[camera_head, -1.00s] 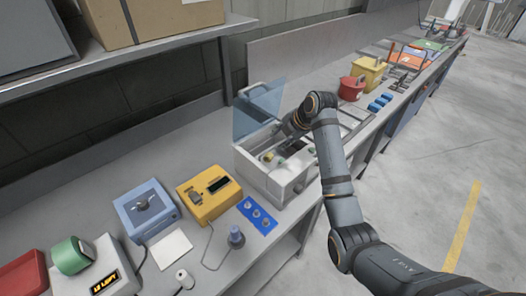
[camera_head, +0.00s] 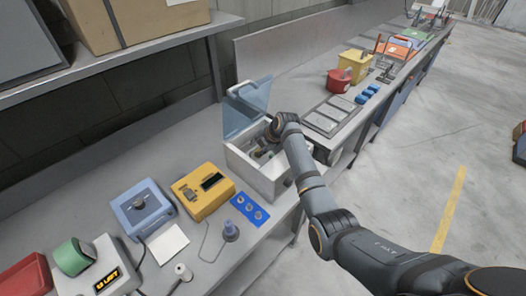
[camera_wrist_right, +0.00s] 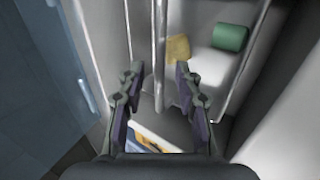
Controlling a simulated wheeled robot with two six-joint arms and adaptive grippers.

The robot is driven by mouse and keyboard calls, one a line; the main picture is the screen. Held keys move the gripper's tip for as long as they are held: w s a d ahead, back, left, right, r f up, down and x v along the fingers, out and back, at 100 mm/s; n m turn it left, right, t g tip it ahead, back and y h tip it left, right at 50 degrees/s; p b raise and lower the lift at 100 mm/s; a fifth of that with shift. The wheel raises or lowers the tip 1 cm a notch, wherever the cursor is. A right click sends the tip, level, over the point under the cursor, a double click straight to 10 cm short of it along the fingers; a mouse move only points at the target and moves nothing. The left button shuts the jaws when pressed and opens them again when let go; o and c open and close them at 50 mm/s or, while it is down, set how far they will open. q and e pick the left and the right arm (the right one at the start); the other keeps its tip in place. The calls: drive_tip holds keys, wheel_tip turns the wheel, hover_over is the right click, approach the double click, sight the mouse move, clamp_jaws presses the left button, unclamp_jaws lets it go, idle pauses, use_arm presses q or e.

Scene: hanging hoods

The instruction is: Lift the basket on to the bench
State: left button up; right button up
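The basket sits inside an open metal bath (camera_head: 262,178) on the bench (camera_head: 95,190). In the right wrist view its thin bar handle (camera_wrist_right: 159,45) runs upright through the picture. A yellow piece (camera_wrist_right: 178,48) and a green cylinder (camera_wrist_right: 230,37) show beside the handle. My right gripper (camera_head: 264,147) reaches down into the bath; my forearm hides part of it. In the right wrist view the gripper (camera_wrist_right: 159,72) is open, with the handle between its fingers and a gap on both sides. My left gripper is not in view.
The bath's clear blue lid (camera_head: 246,106) stands raised at the back, left of the gripper in the wrist view. A yellow device (camera_head: 203,191), a blue device (camera_head: 143,207) and a blue mat (camera_head: 250,212) are left of the bath. Metal plates (camera_head: 330,115) lie right of it.

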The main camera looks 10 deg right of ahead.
clamp_jaws()
idle(0.6)
